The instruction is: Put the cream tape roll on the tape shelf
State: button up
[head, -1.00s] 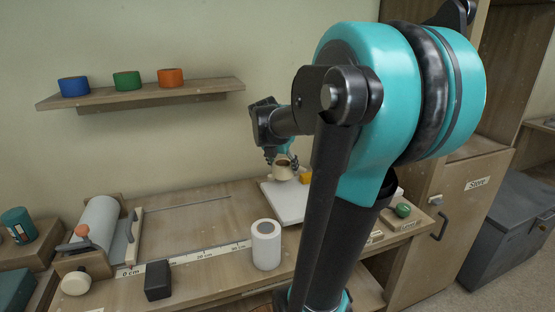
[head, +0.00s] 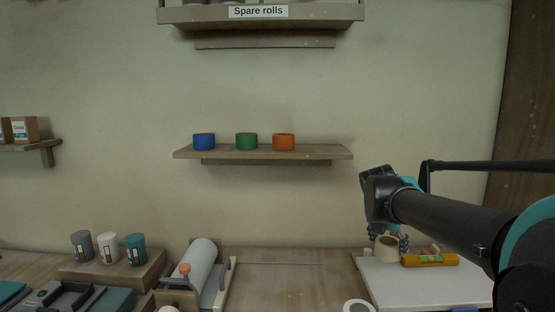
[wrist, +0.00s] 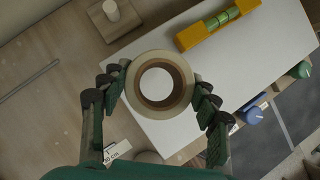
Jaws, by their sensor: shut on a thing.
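The cream tape roll (wrist: 158,85) is between the fingers of my gripper (wrist: 158,100) in the wrist view, which is shut on it from both sides. The tape shelf (head: 330,152) is on the wall at upper left of my gripper. It holds a blue roll (head: 204,142), a green roll (head: 246,141) and an orange roll (head: 283,142); its right end is bare.
The white board (head: 425,285) carries a yellow level (head: 430,260). A paper roll in a holder (head: 200,262) stands to the left, with several cans beyond it. The spare rolls shelf (head: 300,16) hangs above the tape shelf. The wall between the shelf and bench is clear.

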jog(key=w+a+r+n, duration=0.15)
jog(key=a+r, duration=0.25)
jog(key=r, duration=0.4)
jog(key=w+a+r+n, duration=0.1)
jog(key=w+a+r, duration=0.25)
jog(key=r, duration=0.55)
jog(key=s+a+r+n+t+y, duration=0.15)
jog(key=a+r, duration=0.25)
jog(key=r, duration=0.5)
jog(key=s+a+r, duration=0.3)
jog(key=a+r, duration=0.2)
jog(key=r, duration=0.4)
jog(key=w, duration=0.6)
jog(key=w+f, duration=0.1)
jog(key=w, duration=0.5)
jog(key=w+f, duration=0.1)
jog(key=w, duration=0.6)
jog(key=shift+d, duration=0.1)
jog(key=shift+f, duration=1.95)
jog(key=shift+w+f, duration=0.25)
jog(key=shift+f, duration=0.2)
jog(key=shift+f, duration=0.15)
jog(key=o, duration=1.2)
jog(key=shift+c, duration=0.2)
